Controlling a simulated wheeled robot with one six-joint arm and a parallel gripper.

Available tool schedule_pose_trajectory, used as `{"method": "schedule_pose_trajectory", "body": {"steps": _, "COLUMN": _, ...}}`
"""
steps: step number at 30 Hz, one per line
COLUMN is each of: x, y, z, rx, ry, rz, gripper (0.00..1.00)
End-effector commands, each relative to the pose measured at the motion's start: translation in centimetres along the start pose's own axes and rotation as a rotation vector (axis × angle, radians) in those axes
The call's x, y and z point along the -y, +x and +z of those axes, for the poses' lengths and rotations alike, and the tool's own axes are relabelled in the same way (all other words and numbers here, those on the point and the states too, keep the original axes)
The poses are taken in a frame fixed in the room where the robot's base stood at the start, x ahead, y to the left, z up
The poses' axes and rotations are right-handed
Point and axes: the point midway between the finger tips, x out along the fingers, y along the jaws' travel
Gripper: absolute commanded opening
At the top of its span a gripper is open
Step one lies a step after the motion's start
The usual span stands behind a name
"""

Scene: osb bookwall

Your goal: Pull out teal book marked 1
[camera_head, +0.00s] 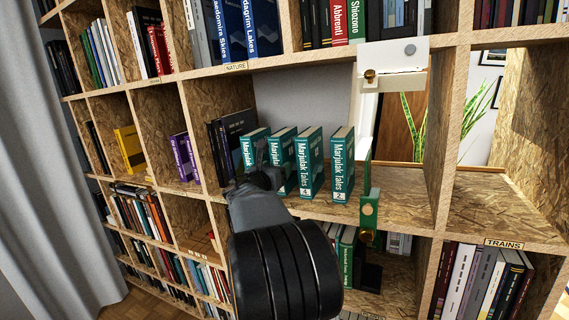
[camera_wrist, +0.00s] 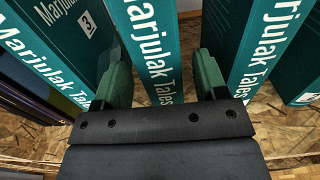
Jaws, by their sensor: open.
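Several teal "Marjulak Tales" books stand apart on the middle shelf. The two on the right show 4 (camera_head: 308,165) and 2 (camera_head: 342,165) on their spines. In the wrist view the leftmost book (camera_wrist: 40,58) shows a 3. The teal book between my fingers (camera_wrist: 150,45) has its number hidden; with 2, 3 and 4 seen on the others, it appears to be the one marked 1. It shows in the head view too (camera_head: 281,148). My gripper (camera_wrist: 161,78) is open, one finger on each side of this spine; contact cannot be told.
Dark books (camera_head: 232,140) stand left of the teal row. A white bracket with a brass knob (camera_head: 390,70) and a green piece with a brass knob (camera_head: 369,215) are at the right. The shelf compartment further right (camera_head: 485,200) is empty.

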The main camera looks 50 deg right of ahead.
Motion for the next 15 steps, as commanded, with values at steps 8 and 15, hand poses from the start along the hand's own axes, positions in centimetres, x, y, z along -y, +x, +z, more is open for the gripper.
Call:
{"method": "schedule_pose_trajectory", "body": {"steps": 8, "x": 0.0, "y": 1.0, "z": 0.0, "rx": -0.001, "ry": 0.0, "rz": -0.001, "gripper": 0.66}}
{"method": "schedule_pose_trajectory", "body": {"steps": 15, "x": 0.0, "y": 1.8, "z": -0.1, "rx": -0.001, "ry": 0.0, "rz": -0.001, "gripper": 0.66}}
